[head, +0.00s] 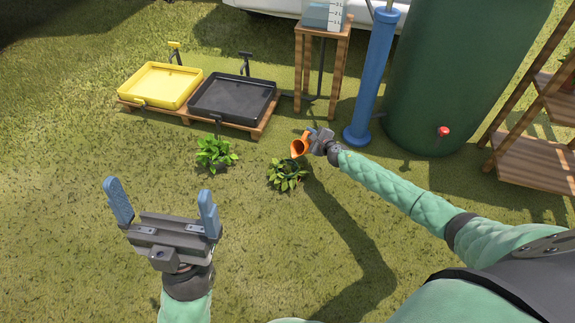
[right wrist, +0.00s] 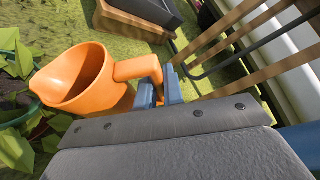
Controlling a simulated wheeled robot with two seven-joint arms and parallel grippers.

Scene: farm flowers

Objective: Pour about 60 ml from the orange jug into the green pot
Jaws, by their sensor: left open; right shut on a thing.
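The orange jug (head: 301,146) is in my right gripper (head: 318,137), which is shut on its handle. In the right wrist view the jug (right wrist: 85,80) is tilted, its open mouth facing left toward a leafy plant. The green pot (head: 296,168) with this plant is on the grass just below the jug in the head view; leaves hide most of the pot. The pot's rim and dark soil (right wrist: 12,105) show at the left of the right wrist view. I cannot see any liquid. My left gripper (head: 162,208) is open and empty over the grass.
Another leafy plant (head: 215,153) stands to the left. A yellow tray (head: 160,86) and a black tray (head: 233,99) sit on a wooden pallet behind. A wooden stand (head: 321,70), blue cylinder (head: 371,85), green tank (head: 450,75) and wooden shelf (head: 530,165) are at the back and right. Grass in front is clear.

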